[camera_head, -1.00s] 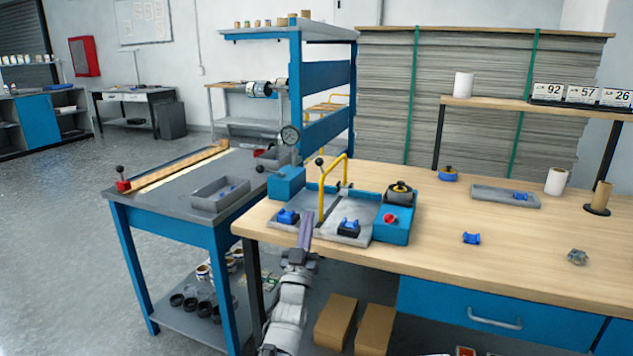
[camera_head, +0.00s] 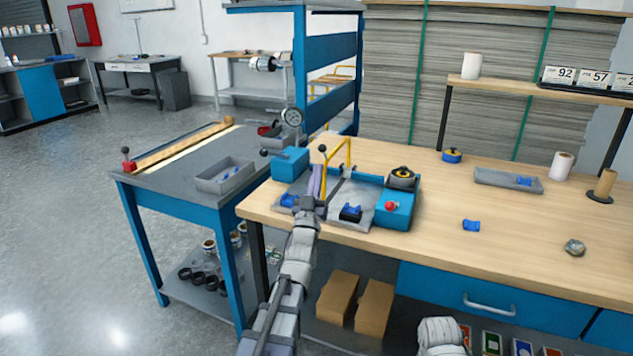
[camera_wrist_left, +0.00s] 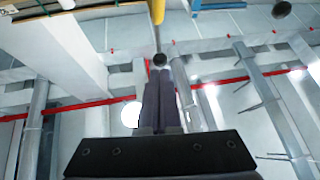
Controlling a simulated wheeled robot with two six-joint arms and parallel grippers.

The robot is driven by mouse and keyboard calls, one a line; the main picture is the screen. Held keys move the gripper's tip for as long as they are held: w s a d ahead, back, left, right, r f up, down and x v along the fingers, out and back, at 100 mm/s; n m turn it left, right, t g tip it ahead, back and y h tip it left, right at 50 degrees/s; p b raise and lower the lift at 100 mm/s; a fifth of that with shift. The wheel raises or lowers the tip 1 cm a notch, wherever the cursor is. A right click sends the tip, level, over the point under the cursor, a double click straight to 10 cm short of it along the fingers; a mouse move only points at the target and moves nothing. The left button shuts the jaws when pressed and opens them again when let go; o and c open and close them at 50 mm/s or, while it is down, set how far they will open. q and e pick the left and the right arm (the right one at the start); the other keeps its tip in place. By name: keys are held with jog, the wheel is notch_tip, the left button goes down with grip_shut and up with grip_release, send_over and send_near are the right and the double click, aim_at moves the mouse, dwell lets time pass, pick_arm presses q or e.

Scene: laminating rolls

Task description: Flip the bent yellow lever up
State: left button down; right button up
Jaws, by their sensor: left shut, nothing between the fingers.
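The bent yellow lever (camera_head: 337,152) stands on the grey plate of the bench device (camera_head: 366,208), with a small black knob by its top left. My left gripper (camera_head: 317,168) is shut and empty, its fingers pointing up just left of the lever's near leg and hiding part of it. In the left wrist view the gripper (camera_wrist_left: 160,78) is shut, with the dark knob (camera_wrist_left: 159,60) just past its tips and a yellow piece of the lever (camera_wrist_left: 157,10) above. I cannot tell whether the fingers touch it. My right gripper is out of view.
Blue blocks sit on the device's plate, beside a blue box with a red button (camera_head: 391,206). A grey tray (camera_head: 508,181), a loose blue piece (camera_head: 471,225) and white rolls stand to the right.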

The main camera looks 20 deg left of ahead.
pick_arm(q)
jog(key=p+x, duration=0.1)
jog(key=x, duration=0.3)
